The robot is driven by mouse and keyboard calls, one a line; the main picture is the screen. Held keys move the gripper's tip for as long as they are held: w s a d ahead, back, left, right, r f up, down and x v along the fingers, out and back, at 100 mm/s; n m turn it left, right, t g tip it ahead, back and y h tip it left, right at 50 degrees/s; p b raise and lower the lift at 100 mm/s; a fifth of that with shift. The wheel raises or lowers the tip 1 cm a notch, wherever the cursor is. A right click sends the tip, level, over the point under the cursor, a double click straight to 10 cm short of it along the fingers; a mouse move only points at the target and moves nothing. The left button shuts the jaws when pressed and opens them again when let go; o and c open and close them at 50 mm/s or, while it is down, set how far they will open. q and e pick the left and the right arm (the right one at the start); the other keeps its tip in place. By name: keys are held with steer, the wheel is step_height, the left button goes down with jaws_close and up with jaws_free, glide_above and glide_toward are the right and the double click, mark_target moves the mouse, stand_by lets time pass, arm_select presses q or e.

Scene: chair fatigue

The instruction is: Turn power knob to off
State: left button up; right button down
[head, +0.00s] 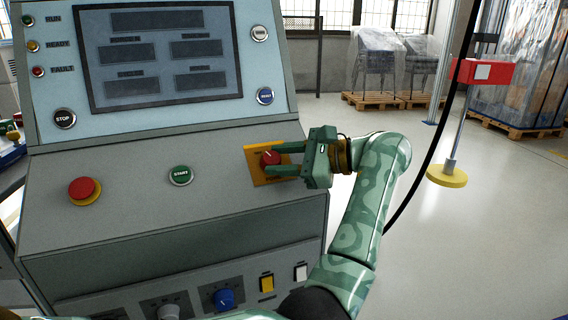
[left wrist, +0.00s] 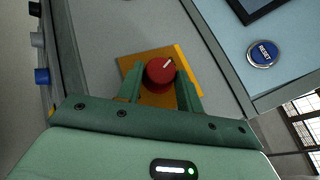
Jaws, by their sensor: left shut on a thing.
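The red power knob (head: 270,158) sits on a yellow-orange plate (head: 256,178) at the right of the console's sloping panel. My left gripper (head: 276,160) reaches in from the right of the knob, with one finger on each side of it. In the left wrist view, the red knob (left wrist: 160,72) shows a white pointer mark toward the upper right. The green fingers of my left gripper (left wrist: 161,85) are closed around its sides. The plate (left wrist: 190,72) shows behind it; its lettering is not readable. My right gripper is not in view.
The grey console (head: 130,225) carries a red emergency button (head: 84,190), a green START button (head: 180,176), a black STOP button (head: 64,118) and a blue RESET button (head: 265,96). A lower row has a blue knob (head: 224,299) and switches.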

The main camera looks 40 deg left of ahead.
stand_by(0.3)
arm_select(q)
steer(key=o, duration=1)
steer(key=shift+w+d+r, duration=0.1)
steer(key=shift+w+d, duration=0.05)
steer(key=shift+d, duration=0.1)
steer(key=p+v, duration=0.1)
steer(key=v, duration=0.4)
steer(key=shift+r, duration=0.1)
steer(key=shift+f+v, duration=0.1)
steer(key=shift+v, duration=1.5)
steer(key=shift+f+v, duration=0.15)
steer(key=shift+v, duration=1.5)
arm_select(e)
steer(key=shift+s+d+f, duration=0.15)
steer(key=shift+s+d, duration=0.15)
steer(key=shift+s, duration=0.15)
